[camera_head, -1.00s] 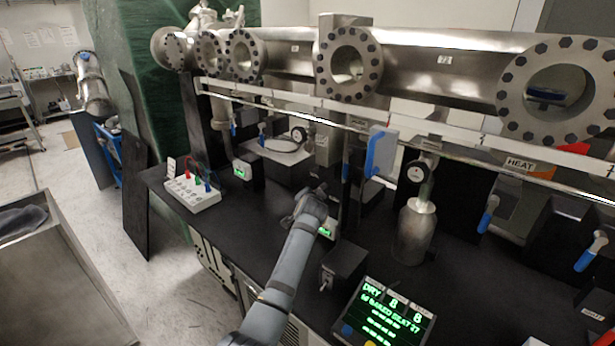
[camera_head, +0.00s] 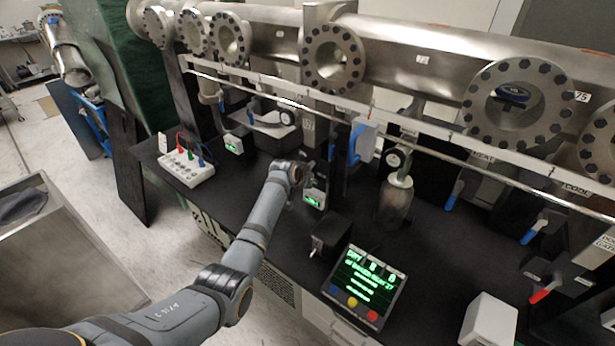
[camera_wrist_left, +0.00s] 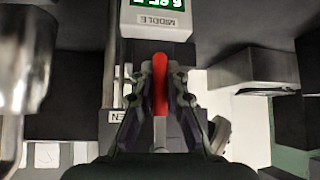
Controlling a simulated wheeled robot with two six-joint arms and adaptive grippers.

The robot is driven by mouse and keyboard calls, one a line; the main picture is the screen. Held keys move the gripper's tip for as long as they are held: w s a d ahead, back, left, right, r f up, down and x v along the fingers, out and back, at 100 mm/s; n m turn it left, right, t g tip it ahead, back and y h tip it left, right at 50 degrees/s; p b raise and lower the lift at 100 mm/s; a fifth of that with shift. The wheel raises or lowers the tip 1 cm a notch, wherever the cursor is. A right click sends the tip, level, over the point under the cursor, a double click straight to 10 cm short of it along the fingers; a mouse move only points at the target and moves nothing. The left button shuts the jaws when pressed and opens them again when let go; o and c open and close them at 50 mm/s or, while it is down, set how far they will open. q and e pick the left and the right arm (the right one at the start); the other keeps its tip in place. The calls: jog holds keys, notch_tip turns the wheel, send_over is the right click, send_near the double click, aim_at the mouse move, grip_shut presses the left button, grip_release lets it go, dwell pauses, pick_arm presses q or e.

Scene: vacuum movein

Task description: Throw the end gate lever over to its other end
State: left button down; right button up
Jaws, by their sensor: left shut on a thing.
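My left gripper (camera_head: 306,174) is at the bench near a small green-lit readout (camera_head: 314,198), in front of the steel pipe line. In the left wrist view, my left gripper (camera_wrist_left: 160,88) is shut on a red lever handle (camera_wrist_left: 160,97), which stands upright in the picture between the fingers. A readout box (camera_wrist_left: 157,22) marked "MIDDLE" is just beyond the fingertips. The lever's base is partly hidden by the gripper. I cannot tell from the labels which gate this lever belongs to. My right gripper is not in view.
A metal bottle (camera_head: 396,203) and a display panel (camera_head: 365,286) are right of my arm. A white socket box (camera_head: 186,168) is left of it.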

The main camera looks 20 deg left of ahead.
pick_arm(q)
jog(key=shift+s+d+f+h, duration=0.1)
jog(key=shift+s+d+h, duration=0.1)
jog(key=shift+h, duration=0.1)
jog(key=shift+d+f, duration=0.15)
jog(key=c, duration=1.3)
grip_release()
jog(key=shift+d, duration=0.15)
jog(key=shift+c, duration=0.2)
jog(key=shift+r, duration=0.2)
